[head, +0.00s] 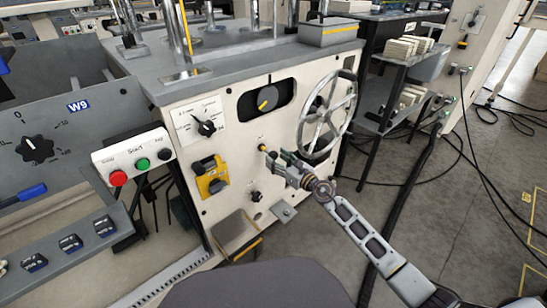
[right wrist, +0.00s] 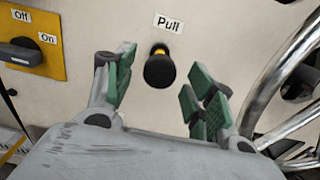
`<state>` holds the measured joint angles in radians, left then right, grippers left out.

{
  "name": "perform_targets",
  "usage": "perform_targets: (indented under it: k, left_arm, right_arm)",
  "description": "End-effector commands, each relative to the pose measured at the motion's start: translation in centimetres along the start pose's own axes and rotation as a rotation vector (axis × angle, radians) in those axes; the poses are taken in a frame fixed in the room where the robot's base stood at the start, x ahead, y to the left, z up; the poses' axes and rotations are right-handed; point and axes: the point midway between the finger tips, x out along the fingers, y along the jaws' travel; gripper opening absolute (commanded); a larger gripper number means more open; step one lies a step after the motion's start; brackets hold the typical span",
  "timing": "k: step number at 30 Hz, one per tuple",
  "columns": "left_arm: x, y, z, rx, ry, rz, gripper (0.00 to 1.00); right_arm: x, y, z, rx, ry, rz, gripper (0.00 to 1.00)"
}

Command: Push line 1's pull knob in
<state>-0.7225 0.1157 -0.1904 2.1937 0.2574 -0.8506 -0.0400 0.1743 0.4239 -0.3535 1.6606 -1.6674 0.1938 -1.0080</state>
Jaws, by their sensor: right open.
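The pull knob (right wrist: 159,70) is a round black knob under a "Pull" label (right wrist: 168,23) in the right wrist view. A yellow band shows behind its head, next to the cream panel. In the head view the knob (head: 263,148) shows as a small yellow and dark spot on the machine's front. My right gripper (right wrist: 160,92) is open, with its green-padded fingers to the left and right of the knob and apart from it. It also shows in the head view (head: 279,156), close to the panel. My left gripper is not in view.
A spoked handwheel (head: 327,117) stands close on the right of the knob. A yellow Off/On switch (head: 210,176) is on its left, and a dial (head: 206,128) is above left. A start/stop box (head: 133,159) is further left. The floor at right has cables.

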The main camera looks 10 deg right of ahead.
Motion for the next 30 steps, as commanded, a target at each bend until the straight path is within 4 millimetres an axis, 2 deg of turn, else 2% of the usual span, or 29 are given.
perform_targets:
  k: [9, 22, 30]
  left_arm:
    - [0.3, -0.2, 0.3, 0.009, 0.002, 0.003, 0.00]
    - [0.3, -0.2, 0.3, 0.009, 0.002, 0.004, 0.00]
    - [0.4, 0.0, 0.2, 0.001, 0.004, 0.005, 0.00]
  right_arm:
    - [2.2, 0.0, 0.0, 0.001, 0.000, 0.000, 0.55]
    - [2.6, 0.0, 0.0, 0.001, 0.000, 0.001, 0.55]
    - [2.6, 0.0, 0.0, 0.001, 0.000, 0.000, 0.20]
